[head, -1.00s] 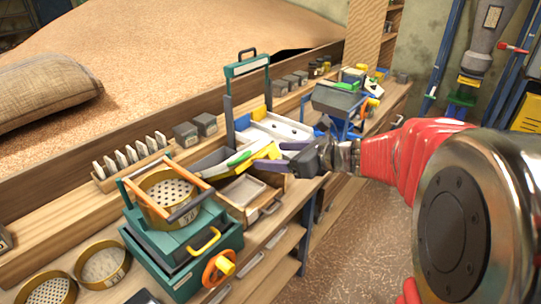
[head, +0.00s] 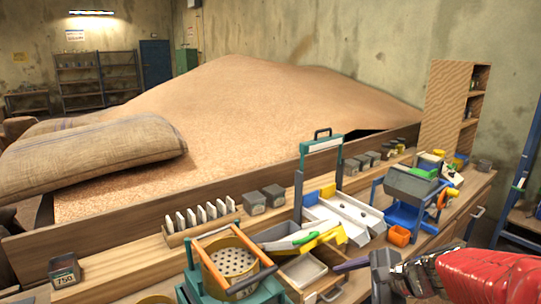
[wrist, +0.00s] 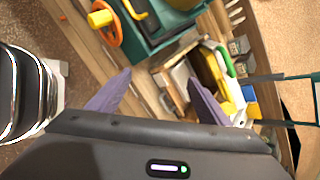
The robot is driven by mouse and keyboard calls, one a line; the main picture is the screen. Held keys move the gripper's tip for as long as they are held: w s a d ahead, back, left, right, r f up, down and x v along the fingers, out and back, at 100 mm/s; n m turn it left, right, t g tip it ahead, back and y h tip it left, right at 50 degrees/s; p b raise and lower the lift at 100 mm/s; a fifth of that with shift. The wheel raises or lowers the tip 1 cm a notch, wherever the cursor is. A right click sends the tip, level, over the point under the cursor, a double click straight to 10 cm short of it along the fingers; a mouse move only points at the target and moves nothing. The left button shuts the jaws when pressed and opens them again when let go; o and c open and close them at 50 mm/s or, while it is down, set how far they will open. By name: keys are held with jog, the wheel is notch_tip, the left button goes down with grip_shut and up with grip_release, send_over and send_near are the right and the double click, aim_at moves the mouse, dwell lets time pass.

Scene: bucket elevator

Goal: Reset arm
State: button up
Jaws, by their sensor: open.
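My gripper (head: 350,266) is at the bottom right of the head view, by the front of the bench, with my red arm behind it. In the wrist view its two purple fingers (wrist: 157,92) stand wide apart with nothing between them. Beyond them are an open wooden drawer or tray and a green-and-yellow scoop. The teal sieve machine (head: 225,280) stands to the left of my gripper in the head view. It also shows at the top of the wrist view (wrist: 165,25).
The wooden bench holds a white tray (head: 345,222), a teal frame (head: 321,144), a blue stand with a grey hopper (head: 411,185), an orange bin (head: 399,236) and dark blocks. A sack (head: 90,150) lies on the grain pile (head: 260,110) behind.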

jog(key=s+r+n+h, duration=0.2)
jog(key=s+n+h, duration=0.1)
jog(key=s+n, duration=0.5)
jog(key=s+a+r+n+h, duration=0.1)
jog(key=s+r+n+h, duration=0.1)
jog(key=s+n, duration=0.7)
jog(key=shift+s+a+n+g+h, duration=0.15)
jog(key=shift+a+n+g+h, duration=0.25)
jog(key=shift+h, duration=0.4)
jog(key=shift+d, duration=0.1)
jog(key=shift+c, duration=0.4)
